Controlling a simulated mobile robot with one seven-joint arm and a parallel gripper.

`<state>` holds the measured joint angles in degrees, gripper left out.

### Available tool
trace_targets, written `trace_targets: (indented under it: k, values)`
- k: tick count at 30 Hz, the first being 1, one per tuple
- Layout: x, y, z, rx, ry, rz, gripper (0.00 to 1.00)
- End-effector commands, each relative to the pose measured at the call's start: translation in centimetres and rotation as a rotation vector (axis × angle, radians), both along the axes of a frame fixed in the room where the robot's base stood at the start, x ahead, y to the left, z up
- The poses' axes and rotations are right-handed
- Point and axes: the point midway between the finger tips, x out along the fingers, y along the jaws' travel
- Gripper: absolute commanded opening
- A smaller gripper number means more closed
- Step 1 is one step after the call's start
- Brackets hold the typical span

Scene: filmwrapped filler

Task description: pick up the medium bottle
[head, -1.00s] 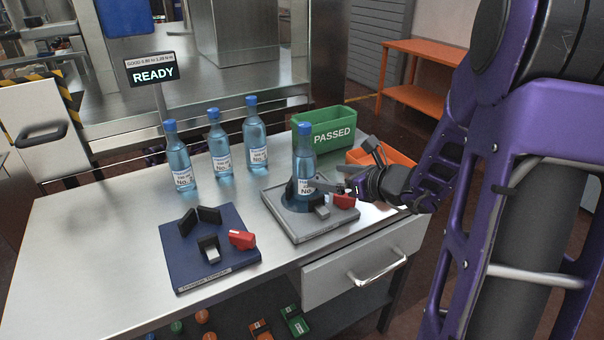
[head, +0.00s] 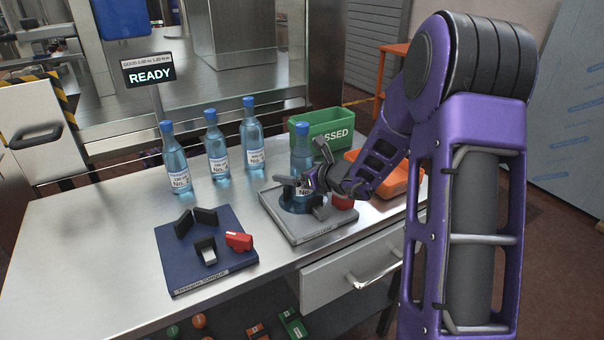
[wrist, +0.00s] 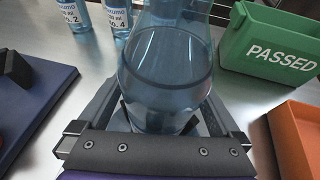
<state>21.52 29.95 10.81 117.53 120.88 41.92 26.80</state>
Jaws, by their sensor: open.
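A blue translucent bottle (head: 301,160) with a blue cap stands upright in the grey fixture (head: 306,236). Its body fills the middle of the wrist view (wrist: 165,75). My gripper (head: 303,184) is open around this bottle's body, with one finger on each side in the wrist view (wrist: 162,112). Whether the fingers touch it I cannot tell. Three similar capped bottles stand upright behind to the left: a left one (head: 175,158), a middle one (head: 216,147) and a right one (head: 252,142). Which of them is medium I cannot tell.
A blue fixture (head: 193,275) with black blocks and a red clamp sits front left. A green bin (head: 312,131) marked PASSED and an orange bin (head: 400,176) stand behind and right of the grey fixture. A READY sign (head: 150,76) stands behind. The left table is clear.

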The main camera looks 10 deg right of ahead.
Motion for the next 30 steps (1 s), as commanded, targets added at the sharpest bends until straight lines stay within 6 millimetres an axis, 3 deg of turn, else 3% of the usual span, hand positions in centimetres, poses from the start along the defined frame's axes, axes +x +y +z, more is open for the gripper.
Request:
trace_targets:
  k: [5,6,22,30]
  values:
    - [0.04,0.02,-0.01,0.000,0.000,0.000,1.00]
    - [0.03,0.02,0.00,0.000,0.000,0.000,0.96]
    - [0.00,0.00,-0.01,0.000,0.001,0.000,0.01]
    - [0.04,0.01,0.11,0.000,-0.002,0.000,0.00]
